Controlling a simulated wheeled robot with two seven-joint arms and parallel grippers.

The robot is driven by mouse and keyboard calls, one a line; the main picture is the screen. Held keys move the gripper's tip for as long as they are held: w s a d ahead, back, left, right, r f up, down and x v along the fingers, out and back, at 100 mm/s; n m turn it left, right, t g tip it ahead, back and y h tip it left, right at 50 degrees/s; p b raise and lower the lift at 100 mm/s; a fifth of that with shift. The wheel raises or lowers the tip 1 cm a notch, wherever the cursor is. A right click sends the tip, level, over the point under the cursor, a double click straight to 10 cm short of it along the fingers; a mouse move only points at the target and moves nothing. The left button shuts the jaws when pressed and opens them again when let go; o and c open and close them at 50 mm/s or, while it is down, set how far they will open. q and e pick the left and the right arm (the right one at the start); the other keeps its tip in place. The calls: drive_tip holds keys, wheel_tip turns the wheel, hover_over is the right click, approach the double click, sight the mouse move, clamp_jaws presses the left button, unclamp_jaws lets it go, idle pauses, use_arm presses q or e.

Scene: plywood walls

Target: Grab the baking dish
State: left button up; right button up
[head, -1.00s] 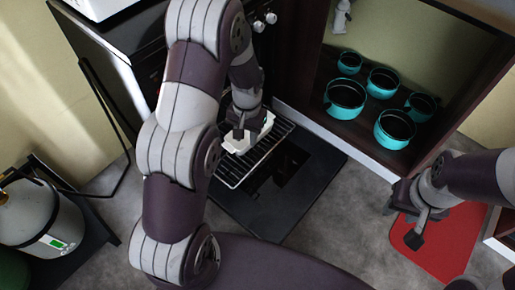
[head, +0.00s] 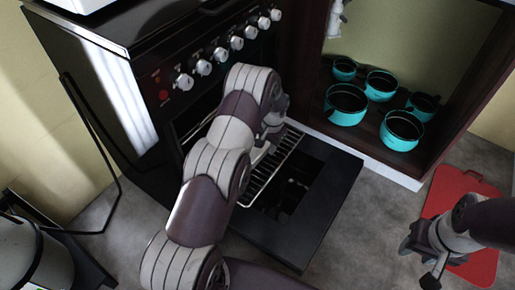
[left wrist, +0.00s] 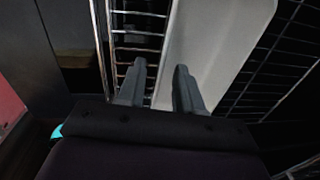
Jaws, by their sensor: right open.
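The white baking dish (left wrist: 222,40) lies on the wire oven rack (left wrist: 135,45) in the left wrist view. In the head view only a small pale part of the dish (head: 258,153) shows beside my left arm; the rest is hidden. My left gripper (left wrist: 160,68) is at the dish. Its two fingers are apart, with the dish's left edge running between them; I cannot tell whether they touch it. In the head view my left gripper (head: 266,140) is partly hidden by its own arm. My right gripper (head: 418,262) is open and empty at the lower right.
The oven (head: 120,70) has its door (head: 328,195) folded down, under the rack (head: 270,172). To the right, a dark cabinet holds several turquoise pots (head: 347,104). A red board (head: 478,262) lies near my right gripper. Grey floor (head: 375,215) is clear between.

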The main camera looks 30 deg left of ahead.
use_arm(q)
wheel_tip(320, 180, down, 3)
drive_tip(key=shift+a+r, duration=0.15)
drive_tip(key=shift+r, duration=0.15)
drive_tip(key=shift+c, duration=0.6)
clamp_jaws()
